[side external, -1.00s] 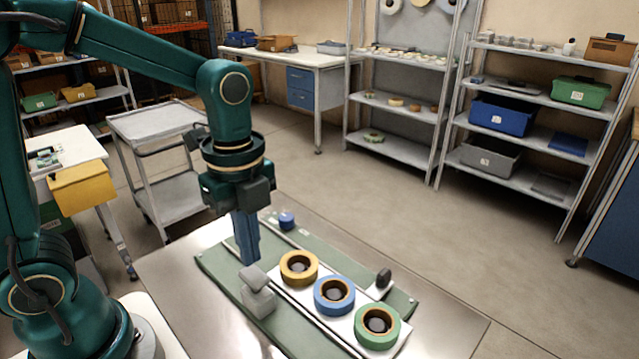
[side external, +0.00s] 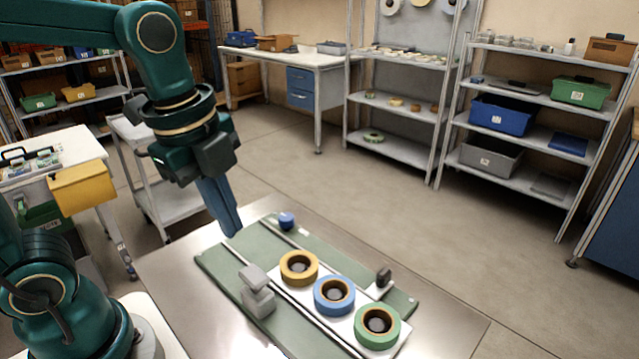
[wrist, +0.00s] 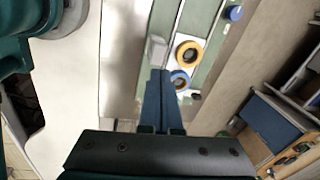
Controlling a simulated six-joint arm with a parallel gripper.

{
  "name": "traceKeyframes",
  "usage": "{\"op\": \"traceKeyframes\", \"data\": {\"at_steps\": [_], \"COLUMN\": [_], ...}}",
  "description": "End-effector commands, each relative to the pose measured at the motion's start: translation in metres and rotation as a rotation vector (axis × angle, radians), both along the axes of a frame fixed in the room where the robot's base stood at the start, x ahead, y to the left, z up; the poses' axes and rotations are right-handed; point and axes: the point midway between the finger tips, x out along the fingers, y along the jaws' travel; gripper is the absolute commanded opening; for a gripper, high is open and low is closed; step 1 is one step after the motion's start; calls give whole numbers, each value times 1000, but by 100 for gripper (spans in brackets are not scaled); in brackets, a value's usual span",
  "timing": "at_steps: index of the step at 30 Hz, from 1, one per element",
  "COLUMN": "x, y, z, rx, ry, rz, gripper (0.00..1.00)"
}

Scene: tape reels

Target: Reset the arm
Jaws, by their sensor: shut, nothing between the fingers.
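My gripper (side external: 233,232) is shut and empty, with its blue fingers pointing down and tilted, in the air above the far left end of the green board (side external: 221,262). In the wrist view my gripper (wrist: 161,74) shows with its fingers together. Three tape reels stand in a row on a white strip: a yellow reel (side external: 299,267), a blue reel (side external: 334,295) and a green reel (side external: 377,326). The yellow reel (wrist: 189,53) and blue reel (wrist: 180,80) also show in the wrist view. My gripper is apart from all of them.
A grey block-like fixture (side external: 257,291) stands on the board left of the reels. A small blue knob (side external: 286,221) and a dark knob (side external: 384,277) stand on the board too. A grey cart (side external: 160,190) and a yellow bin (side external: 82,188) are behind my arm at the left.

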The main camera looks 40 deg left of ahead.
Motion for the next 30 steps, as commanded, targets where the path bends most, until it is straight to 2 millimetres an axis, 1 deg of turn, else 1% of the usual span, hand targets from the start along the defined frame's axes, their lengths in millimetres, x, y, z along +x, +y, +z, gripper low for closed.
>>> {"op": "traceKeyframes", "data": {"at_steps": [1,3,6,12,15,18,21,30], "x": [-8,-17,-28,-41,-42,-41,-40,-39], "y": [1,3,4,5,5,5,5,5], "z": [4,6,5,-5,-10,-12,-11,-11], "rx": [-23,-68,-153,-336,-398,-436,-458,-462], "ry": [-52,-113,-185,-258,-256,-250,-251,-251], "rz": [105,275,533,992,1155,1261,1310,1319], "gripper": [0,0,0,0,0,0,0,0]}}
